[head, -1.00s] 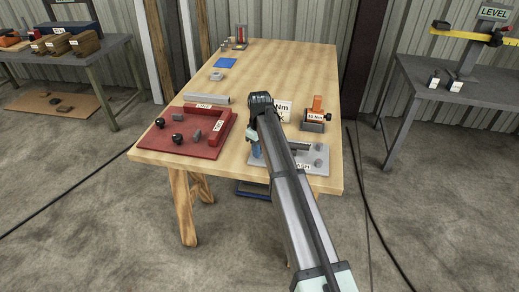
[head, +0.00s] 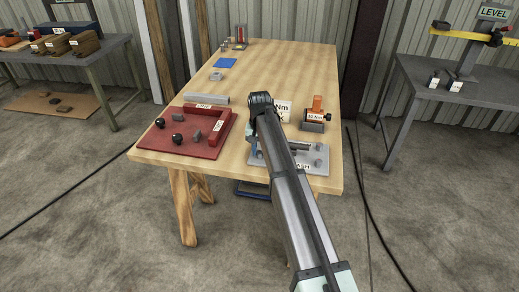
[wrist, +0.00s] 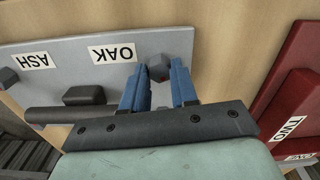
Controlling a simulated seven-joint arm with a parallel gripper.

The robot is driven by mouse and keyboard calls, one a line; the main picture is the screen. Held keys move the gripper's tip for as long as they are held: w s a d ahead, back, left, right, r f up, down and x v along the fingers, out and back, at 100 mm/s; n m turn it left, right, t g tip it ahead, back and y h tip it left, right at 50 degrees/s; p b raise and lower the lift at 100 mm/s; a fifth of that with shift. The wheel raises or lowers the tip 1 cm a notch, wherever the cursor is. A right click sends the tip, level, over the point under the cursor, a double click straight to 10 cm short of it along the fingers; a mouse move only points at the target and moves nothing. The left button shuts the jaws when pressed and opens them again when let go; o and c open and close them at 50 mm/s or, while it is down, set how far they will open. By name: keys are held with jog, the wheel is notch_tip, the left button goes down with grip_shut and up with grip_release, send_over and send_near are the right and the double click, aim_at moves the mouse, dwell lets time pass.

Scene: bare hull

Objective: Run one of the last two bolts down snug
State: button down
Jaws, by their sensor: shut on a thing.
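In the wrist view my gripper (wrist: 158,78) has its two blue fingers on either side of a dark hex bolt head (wrist: 158,67), shut on it. The bolt stands at the edge of a grey plate (wrist: 75,62), next to the label OAK (wrist: 113,54). Another bolt head (wrist: 8,76) shows on the plate at the far left, by the label ASH (wrist: 31,61). In the head view the grey plate (head: 264,161) lies at the table's near right corner, and my arm hides the held bolt.
A dark bar with a block (wrist: 82,95) lies on the plate close to my fingers. A red tray (head: 178,146) with black knobs and loose parts is to the left. An orange tool (head: 317,105) on a dark base stands behind the plate. The table's middle is mostly clear.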

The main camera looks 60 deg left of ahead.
aim_at(259, 151)
jog(key=shift+m, duration=1.6)
jog(key=c, duration=0.9)
grip_release()
jog(key=shift+o, duration=0.2)
jog(key=shift+r, duration=0.1)
notch_tip(259, 151, up, 14)
jog(key=shift+f, duration=0.2)
